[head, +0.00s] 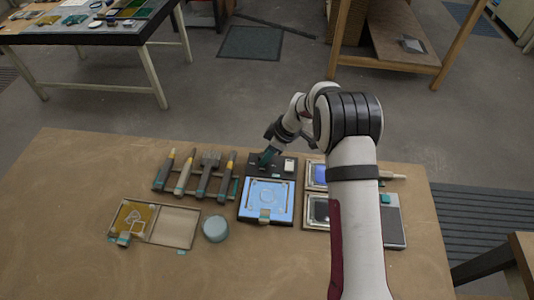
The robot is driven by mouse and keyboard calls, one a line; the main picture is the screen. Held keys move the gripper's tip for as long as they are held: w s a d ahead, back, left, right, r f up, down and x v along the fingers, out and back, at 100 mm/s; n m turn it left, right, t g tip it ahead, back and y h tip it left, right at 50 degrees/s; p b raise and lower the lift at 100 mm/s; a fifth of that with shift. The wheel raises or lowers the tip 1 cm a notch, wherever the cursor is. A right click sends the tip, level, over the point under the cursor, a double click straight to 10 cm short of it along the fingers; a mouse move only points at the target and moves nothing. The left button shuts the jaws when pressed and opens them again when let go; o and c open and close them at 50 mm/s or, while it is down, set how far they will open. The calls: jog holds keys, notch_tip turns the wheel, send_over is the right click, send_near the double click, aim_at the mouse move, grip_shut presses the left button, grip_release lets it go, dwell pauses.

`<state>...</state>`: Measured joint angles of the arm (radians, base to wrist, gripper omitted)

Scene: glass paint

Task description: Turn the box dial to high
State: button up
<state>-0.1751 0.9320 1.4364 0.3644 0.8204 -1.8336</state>
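The box (266,219) sits near the middle of the wooden table. It has a glowing blue panel with a pale design, and a dark control strip (280,177) along its far side. A small white piece (289,165) is at the strip's right. The picture is too small to tell whether the fingers are open or shut.
Several tools (205,175) lie on a rack to the left. An open case (174,224) and a round grey-blue pot (216,228) stand at the front left. Framed panels (316,211) lie right of the box, partly behind my arm. The table's front left is clear.

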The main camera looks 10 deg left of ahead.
grip_shut()
jog(key=shift+m, duration=0.4)
jog(key=m, duration=0.1)
jog(key=m+t, duration=0.1)
jog(key=m, duration=0.1)
jog(key=m+t, duration=0.1)
jog(key=shift+s+a+m+h, duration=0.2)
jog(key=shift+s+m+h, duration=0.05)
jog(key=shift+m+h, duration=0.15)
jog(key=m, duration=0.2)
jog(key=m+t+h, duration=0.1)
jog(key=m, duration=0.1)
jog(key=m+h, duration=0.1)
jog(key=m, duration=0.1)
jog(key=shift+s+a, duration=0.1)
jog(key=shift+a, duration=0.2)
jog(key=m+h, duration=0.1)
jog(key=m, duration=0.3)
jog(key=m+h, duration=0.1)
jog(key=m, duration=0.1)
jog(key=shift+a+m+h, duration=0.3)
jog(key=m+h, duration=0.1)
jog(key=m, duration=0.4)
jog(key=shift+a+m+g+h, duration=0.2)
jog(key=shift+m+g+h, duration=0.1)
jog(key=shift+h, duration=0.1)
jog(key=o, duration=0.7)
grip_release()
